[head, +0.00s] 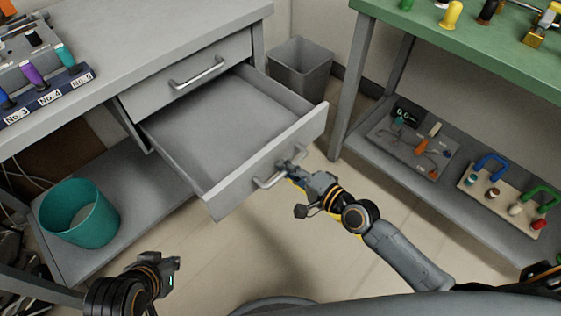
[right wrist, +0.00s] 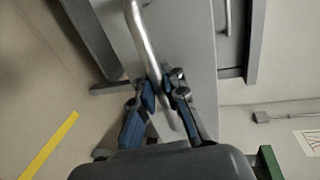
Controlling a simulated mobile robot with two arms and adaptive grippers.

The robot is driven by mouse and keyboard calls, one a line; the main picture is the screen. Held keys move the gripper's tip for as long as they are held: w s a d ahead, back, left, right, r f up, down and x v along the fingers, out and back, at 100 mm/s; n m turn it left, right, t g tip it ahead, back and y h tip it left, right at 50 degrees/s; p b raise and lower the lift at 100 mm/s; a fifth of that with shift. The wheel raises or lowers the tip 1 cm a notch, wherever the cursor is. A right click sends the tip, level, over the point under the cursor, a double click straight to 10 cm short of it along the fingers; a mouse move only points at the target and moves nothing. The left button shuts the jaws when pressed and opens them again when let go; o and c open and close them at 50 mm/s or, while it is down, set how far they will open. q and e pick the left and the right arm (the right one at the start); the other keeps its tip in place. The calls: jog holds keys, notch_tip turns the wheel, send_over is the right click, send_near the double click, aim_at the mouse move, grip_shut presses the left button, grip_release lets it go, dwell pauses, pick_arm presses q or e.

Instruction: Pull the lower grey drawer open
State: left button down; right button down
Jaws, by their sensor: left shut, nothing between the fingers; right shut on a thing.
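The lower grey drawer (head: 270,160) stands pulled far out from the grey desk, and its inside looks empty. Its metal handle (head: 268,180) is on the front panel; the handle also shows as a bar in the right wrist view (right wrist: 143,42). My right gripper (head: 290,168) is shut on this handle, and in the right wrist view its blue-padded fingers (right wrist: 163,98) sit on both sides of the bar. My left gripper (head: 172,264) is shut and empty at the lower left, apart from the drawer. The upper drawer (head: 140,98) is closed above the lower one.
A teal bin (head: 82,222) stands on the desk's lower shelf at left. A grey bin (head: 302,75) stands behind the open drawer. A green-topped table (head: 480,50) with a loaded lower shelf is at right. The floor before the drawer is clear.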

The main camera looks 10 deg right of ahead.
jog(key=shift+r, duration=0.1)
jog(key=c, duration=1.4)
grip_release()
jog(key=shift+s+d, duration=0.1)
jog(key=v, duration=1.1)
jog(key=shift+s+d, duration=0.25)
jog(key=shift+s, duration=0.05)
jog(key=shift+r, duration=0.1)
